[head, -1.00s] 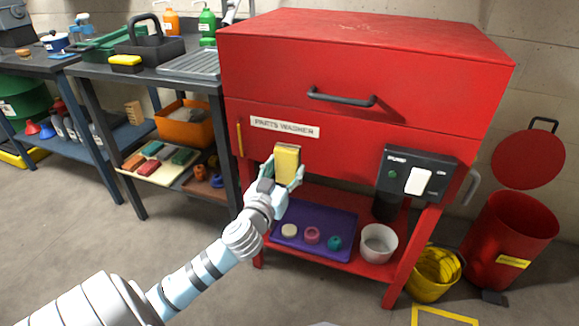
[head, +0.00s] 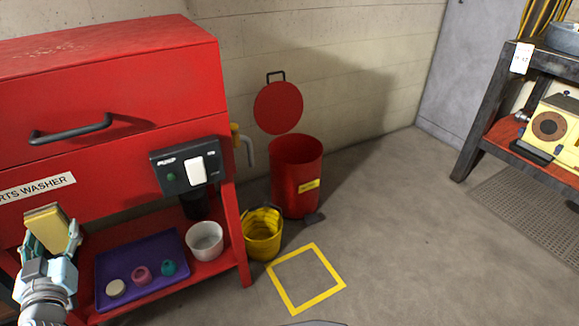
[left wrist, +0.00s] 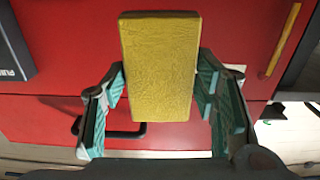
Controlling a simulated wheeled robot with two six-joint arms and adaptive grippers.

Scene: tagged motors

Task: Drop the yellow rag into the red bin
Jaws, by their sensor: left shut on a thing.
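My left gripper (head: 51,238) is at the lower left of the head view, in front of the red parts washer. It is shut on the yellow rag (head: 45,227), a thick, flat, block-like piece held above the washer's lower shelf. In the left wrist view the rag (left wrist: 160,65) sits between the two green-padded fingers. The red bin (head: 297,183) stands on the floor by the wall, right of the washer. Its round lid (head: 278,108) is raised and its top is open. The gripper is well left of the bin. My right gripper is not in view.
The parts washer (head: 110,95) fills the left side. Its shelf holds a purple tray (head: 120,255) and a white bucket (head: 205,241). A yellow bucket (head: 263,234) stands in front of the red bin. A yellow square (head: 305,278) marks open floor. A dark bench (head: 480,140) stands right.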

